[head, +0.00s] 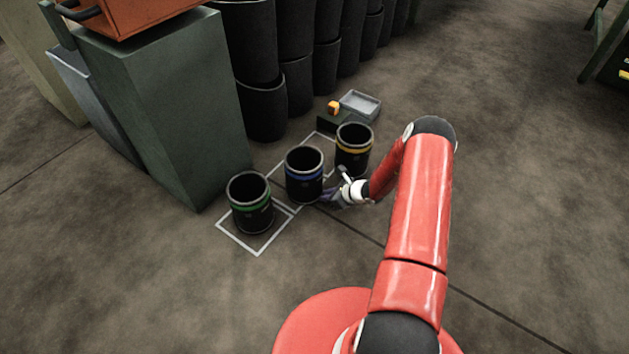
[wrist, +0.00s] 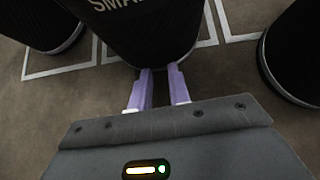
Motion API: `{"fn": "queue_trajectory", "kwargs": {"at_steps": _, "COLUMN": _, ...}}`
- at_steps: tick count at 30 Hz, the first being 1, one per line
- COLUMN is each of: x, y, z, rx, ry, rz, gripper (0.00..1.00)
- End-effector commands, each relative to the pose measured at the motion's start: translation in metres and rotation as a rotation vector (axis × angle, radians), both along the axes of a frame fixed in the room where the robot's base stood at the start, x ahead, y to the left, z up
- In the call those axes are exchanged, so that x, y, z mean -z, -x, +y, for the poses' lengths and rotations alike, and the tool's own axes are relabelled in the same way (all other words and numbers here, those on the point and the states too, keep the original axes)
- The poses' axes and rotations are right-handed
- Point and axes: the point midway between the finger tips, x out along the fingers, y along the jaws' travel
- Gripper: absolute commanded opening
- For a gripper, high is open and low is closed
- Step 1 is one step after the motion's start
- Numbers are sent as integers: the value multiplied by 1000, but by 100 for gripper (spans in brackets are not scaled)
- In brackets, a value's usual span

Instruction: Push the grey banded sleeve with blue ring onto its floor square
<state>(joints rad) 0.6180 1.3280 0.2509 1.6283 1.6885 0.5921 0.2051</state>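The dark sleeve with a blue ring (head: 304,174) stands upright in the middle of a row of three. Its white-outlined floor square shows partly around it in the wrist view (wrist: 207,43). The sleeve's near bottom edge covers part of the square's near line. My gripper (head: 333,195) is low at the sleeve's near right side. In the wrist view, its two purple fingers (wrist: 160,72) have a gap between them with nothing in it. Their tips are at the base of the blue-ringed sleeve (wrist: 150,45); I cannot tell whether they touch it.
A green-ringed sleeve (head: 250,202) stands left inside its own white outline. A yellow-ringed sleeve (head: 353,150) stands close on the right. Tall black cylinders (head: 262,108) and a green cabinet (head: 165,110) stand behind. A grey tray (head: 360,105) lies behind the yellow-ringed sleeve. The near floor is clear.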

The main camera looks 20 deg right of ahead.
Motion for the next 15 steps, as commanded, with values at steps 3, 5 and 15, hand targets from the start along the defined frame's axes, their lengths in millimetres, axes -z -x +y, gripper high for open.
{"fn": "queue_trajectory", "kwargs": {"at_steps": 3, "x": 0, "y": -4, "z": 5, "rx": -3, "ry": -2, "rz": -1, "gripper": 18}}
{"fn": "queue_trajectory", "kwargs": {"at_steps": 5, "x": 0, "y": -6, "z": 7, "rx": -2, "ry": -2, "rz": -1, "gripper": 18}}
{"fn": "queue_trajectory", "kwargs": {"at_steps": 15, "x": 0, "y": -16, "z": 16, "rx": -2, "ry": -3, "rz": 0, "gripper": 18}}
